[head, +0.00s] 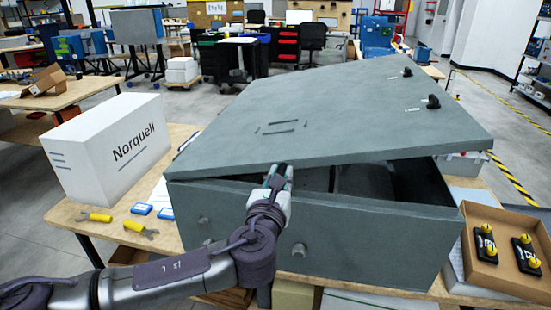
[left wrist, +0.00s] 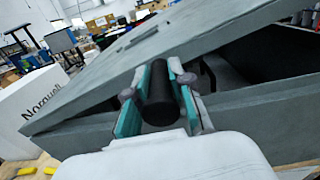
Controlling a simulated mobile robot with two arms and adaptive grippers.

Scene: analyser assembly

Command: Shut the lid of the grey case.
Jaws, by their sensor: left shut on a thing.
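The grey case (head: 365,250) stands on the wooden table with its lid (head: 340,105) tilted and partly open. The gap under the lid is wide at the right and narrows to the left front corner. My left gripper (head: 279,175) is at the front edge of the lid. In the left wrist view my left gripper (left wrist: 160,75) is shut on a black cylindrical handle (left wrist: 159,100) at the lid's edge, with a teal-padded finger on each side. How the handle joins the lid is hidden. The case's dark inside shows only in part. My right gripper is not in view.
A white Norquell box (head: 105,150) stands left of the case. Yellow-handled tools (head: 137,228) and small blue items (head: 142,209) lie before it. A cardboard tray (head: 502,285) with black-and-yellow parts is close to the case's right. Free table is narrow.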

